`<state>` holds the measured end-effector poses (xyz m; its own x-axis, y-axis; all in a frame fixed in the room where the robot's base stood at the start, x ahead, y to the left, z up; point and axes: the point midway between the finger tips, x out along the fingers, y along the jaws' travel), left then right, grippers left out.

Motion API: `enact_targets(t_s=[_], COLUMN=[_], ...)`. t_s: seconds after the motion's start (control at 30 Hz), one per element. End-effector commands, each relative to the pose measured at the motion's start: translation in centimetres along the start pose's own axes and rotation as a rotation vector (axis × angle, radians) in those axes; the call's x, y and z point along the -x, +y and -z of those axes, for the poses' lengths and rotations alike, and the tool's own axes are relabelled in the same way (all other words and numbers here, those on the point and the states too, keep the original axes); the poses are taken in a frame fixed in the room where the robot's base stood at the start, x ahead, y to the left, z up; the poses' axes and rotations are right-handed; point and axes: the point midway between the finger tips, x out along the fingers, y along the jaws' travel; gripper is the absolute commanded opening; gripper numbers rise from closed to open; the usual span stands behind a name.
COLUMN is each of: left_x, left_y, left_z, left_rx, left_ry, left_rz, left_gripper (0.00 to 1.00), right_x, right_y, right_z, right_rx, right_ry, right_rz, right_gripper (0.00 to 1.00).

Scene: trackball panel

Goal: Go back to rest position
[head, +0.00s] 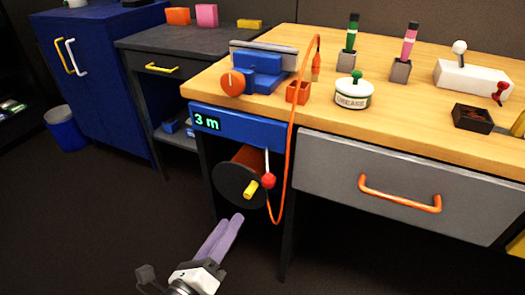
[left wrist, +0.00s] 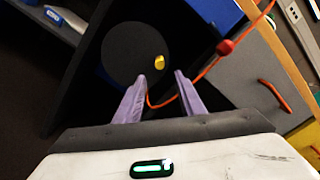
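My left gripper (head: 229,221) is low in front of the workbench, just below a dark reel (head: 232,186) with a yellow knob (head: 251,188). In the left wrist view its two lilac fingers (left wrist: 160,78) stand apart with nothing gripped between them. The reel (left wrist: 128,55) lies beyond the fingertips there. An orange cord (head: 289,150) hangs in a loop beside the reel. In the left wrist view the cord (left wrist: 203,72) passes by the fingers; I cannot tell whether it touches them. My right gripper is not in view.
The wooden workbench (head: 400,128) carries a blue vise (head: 258,70), a grease tin (head: 353,92) and a white joystick box (head: 470,78). A grey drawer (head: 330,172) is at right.

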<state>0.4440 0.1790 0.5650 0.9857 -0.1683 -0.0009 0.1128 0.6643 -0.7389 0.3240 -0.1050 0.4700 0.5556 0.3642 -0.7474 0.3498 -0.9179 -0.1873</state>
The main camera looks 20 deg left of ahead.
Motion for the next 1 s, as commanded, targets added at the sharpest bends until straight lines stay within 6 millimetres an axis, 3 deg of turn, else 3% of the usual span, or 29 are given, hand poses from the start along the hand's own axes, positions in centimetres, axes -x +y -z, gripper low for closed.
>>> enact_targets(t_s=[0.13,0.23,0.37,0.47,0.6,0.7,1.0], left_x=[0.0,0.2,1.4,3.3,6.8,9.2,14.8], left_y=[0.3,1.6,4.9,7.6,9.8,10.2,9.0], left_z=[-0.5,-2.2,-4.9,-5.5,-3.6,-1.8,2.5], left_rx=[0.037,0.174,0.524,0.849,1.266,1.472,1.785], left_ry=[-0.014,-0.065,-0.179,-0.275,-0.389,-0.448,-0.561], left_rz=[-0.021,-0.096,-0.273,-0.436,-0.671,-0.818,-1.143], left_gripper=[0.36,0.36,0.36,0.36,0.36,0.36,0.36], right_x=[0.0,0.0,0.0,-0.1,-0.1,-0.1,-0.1], right_y=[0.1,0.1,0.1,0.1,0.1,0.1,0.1], right_z=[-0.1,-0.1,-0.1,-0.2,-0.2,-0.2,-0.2], right_rx=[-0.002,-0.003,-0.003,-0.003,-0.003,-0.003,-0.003], right_ry=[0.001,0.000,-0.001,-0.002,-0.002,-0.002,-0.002], right_rz=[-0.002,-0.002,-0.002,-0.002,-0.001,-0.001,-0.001], right_gripper=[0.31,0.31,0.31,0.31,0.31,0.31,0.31])
